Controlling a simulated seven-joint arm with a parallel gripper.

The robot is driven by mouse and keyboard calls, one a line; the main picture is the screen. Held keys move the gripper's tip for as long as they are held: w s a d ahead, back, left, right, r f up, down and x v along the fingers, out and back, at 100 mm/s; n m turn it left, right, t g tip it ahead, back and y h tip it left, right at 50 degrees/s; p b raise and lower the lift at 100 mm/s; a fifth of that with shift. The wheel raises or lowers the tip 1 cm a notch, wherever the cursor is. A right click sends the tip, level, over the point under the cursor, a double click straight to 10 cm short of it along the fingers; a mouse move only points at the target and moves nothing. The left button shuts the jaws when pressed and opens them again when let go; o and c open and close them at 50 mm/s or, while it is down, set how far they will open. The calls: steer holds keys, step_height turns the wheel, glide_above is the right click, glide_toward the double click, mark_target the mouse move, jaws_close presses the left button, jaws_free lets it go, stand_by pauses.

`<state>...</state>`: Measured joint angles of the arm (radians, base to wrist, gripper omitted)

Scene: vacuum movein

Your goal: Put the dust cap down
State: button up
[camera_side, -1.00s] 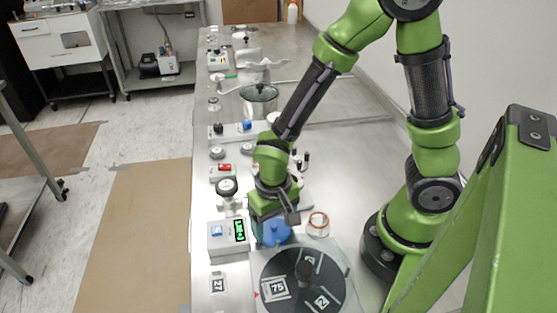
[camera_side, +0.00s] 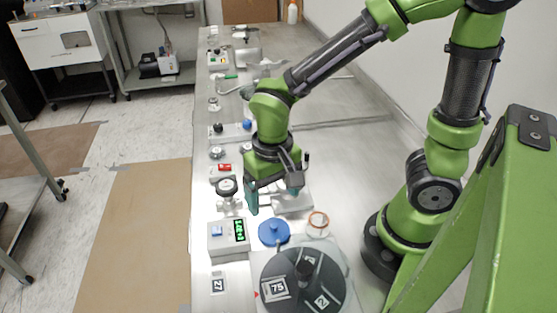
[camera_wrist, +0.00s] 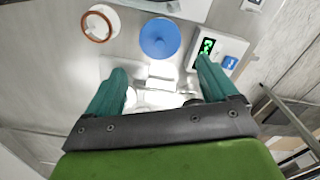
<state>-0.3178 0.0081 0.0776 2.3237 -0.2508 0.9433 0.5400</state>
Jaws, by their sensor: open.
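The dust cap, a blue disc with a small knob (camera_side: 274,233), lies flat on the metal table, between the digital readout box and a ring-shaped part with an orange-brown rim. It also shows in the wrist view (camera_wrist: 160,38), beyond my fingertips. My gripper (camera_side: 272,203) is open and empty, raised above the table and behind the cap in the side view.
The readout box (camera_side: 228,235) with green digits stands left of the cap. The orange-rimmed ring (camera_side: 318,223) stands right of it. A dark round plate (camera_side: 330,283) with number tags lies in front. A gauge (camera_side: 227,188) stands left of my gripper.

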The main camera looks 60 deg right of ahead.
steer(key=s+d+r+t+y, duration=0.1)
steer(key=d+r+t, duration=0.2)
steer(key=r, duration=0.4)
steer(key=d+r+t+y, duration=0.1)
steer(key=d+r+t, duration=0.3)
steer(key=r, duration=0.3)
steer(key=shift+s+d+r+n, duration=0.15)
steer(key=shift+s+d+n, duration=0.05)
steer(key=shift+s+n, duration=0.15)
